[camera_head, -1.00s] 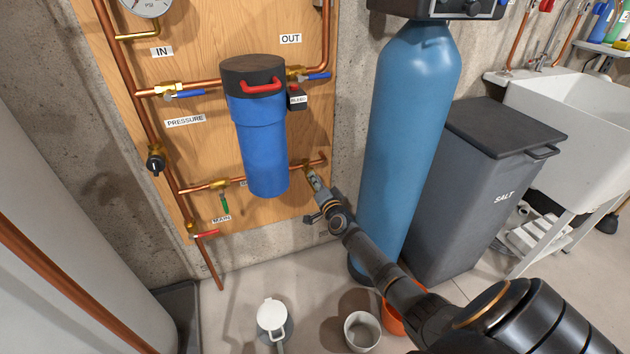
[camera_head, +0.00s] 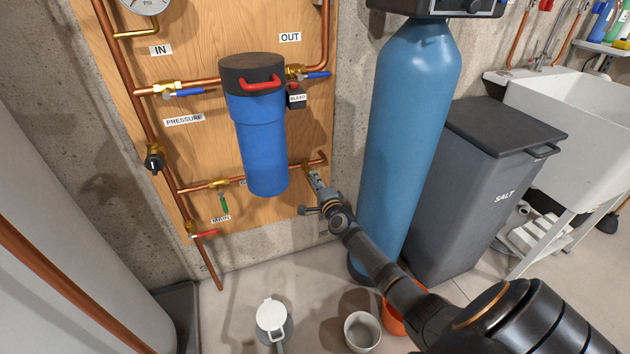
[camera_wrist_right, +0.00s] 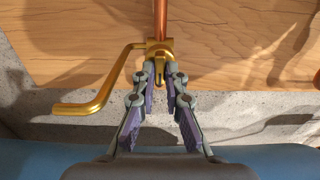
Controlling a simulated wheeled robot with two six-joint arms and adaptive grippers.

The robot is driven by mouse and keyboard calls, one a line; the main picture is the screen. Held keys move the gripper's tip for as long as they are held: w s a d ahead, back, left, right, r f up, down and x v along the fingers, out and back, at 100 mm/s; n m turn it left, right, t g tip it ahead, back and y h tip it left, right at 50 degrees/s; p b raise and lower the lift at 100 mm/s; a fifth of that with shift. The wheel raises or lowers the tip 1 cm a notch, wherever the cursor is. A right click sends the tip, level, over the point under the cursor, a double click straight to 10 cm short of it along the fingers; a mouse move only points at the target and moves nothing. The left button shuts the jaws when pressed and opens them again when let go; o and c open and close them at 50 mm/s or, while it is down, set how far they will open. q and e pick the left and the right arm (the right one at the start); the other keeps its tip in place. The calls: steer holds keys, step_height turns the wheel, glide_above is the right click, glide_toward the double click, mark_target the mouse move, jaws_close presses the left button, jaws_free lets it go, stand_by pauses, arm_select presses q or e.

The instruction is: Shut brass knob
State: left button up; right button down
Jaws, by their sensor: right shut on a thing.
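The brass knob (camera_wrist_right: 159,74) sits under a brass fitting on a copper pipe, between my right gripper's fingertips in the right wrist view. My right gripper (camera_wrist_right: 160,80) is shut on it, a finger on each side. A bent brass arm (camera_wrist_right: 98,98) sticks out to the left of the fitting. In the head view my right gripper (camera_head: 313,177) is at the lower right of the wooden panel, right of the blue filter housing, and its fingers hide most of the knob. My left gripper is not in view.
The blue filter housing (camera_head: 258,140) hangs close left of the gripper. A tall blue tank (camera_head: 412,130) stands close right. A white jug (camera_head: 271,318), a grey cup (camera_head: 362,332) and an orange bucket (camera_head: 393,318) are on the floor below.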

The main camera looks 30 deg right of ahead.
stand_by(0.4)
steer(key=c, duration=1.4)
jaws_free()
steer(key=v, duration=1.2)
